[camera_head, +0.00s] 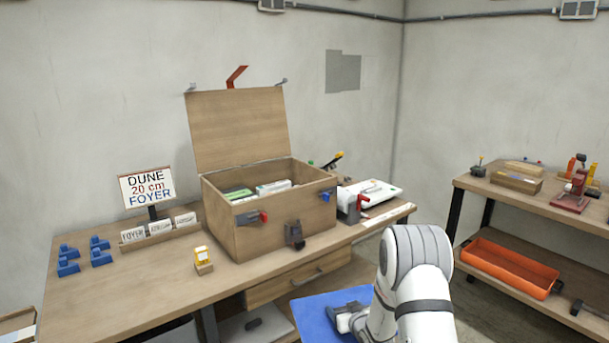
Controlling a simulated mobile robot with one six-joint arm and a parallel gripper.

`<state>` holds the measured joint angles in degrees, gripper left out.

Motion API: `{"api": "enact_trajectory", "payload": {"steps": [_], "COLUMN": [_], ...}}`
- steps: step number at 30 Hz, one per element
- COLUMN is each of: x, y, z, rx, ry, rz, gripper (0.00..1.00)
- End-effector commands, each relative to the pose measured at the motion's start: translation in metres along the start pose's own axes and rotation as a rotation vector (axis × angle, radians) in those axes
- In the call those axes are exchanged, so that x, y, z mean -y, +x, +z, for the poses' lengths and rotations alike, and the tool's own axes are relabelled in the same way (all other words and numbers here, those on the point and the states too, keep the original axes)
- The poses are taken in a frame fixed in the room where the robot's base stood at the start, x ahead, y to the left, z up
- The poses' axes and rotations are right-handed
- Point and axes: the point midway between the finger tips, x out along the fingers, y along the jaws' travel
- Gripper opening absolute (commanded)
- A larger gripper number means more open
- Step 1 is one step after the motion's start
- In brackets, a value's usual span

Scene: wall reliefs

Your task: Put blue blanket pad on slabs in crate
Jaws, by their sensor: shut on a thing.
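The blue blanket pad (312,313) shows at the bottom middle, low in front of the table, as a flat blue sheet. My gripper (345,316) is shut on it; my white arm hides the pad's right part and the fingertips are hard to make out. The wooden crate (272,235) stands on the table with its lid (238,128) raised at the back. Inside the crate, slabs (270,188) with pale and green tops show just below the rim. The pad is apart from the crate, lower and nearer to me.
A sign (147,187) and a card rack (158,231) stand left of the crate, with blue blocks (68,262) further left. A yellow item (202,258) sits in front. A white bag (370,192) lies at right. An orange tray (509,266) is on the right bench's lower shelf.

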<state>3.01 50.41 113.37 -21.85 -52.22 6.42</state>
Motion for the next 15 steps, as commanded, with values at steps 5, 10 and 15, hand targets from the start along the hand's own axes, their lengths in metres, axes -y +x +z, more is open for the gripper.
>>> {"api": "enact_trajectory", "payload": {"steps": [5, 10, 15], "x": [0.004, 0.005, 0.004], "y": [-0.058, -0.105, -0.138], "z": [-0.052, -0.081, -0.095], "rx": [0.0, -0.001, 0.0], "ry": [0.037, 0.07, 0.094], "rz": [0.089, 0.169, 0.225], "gripper": [0.41, 0.41, 0.41]}}
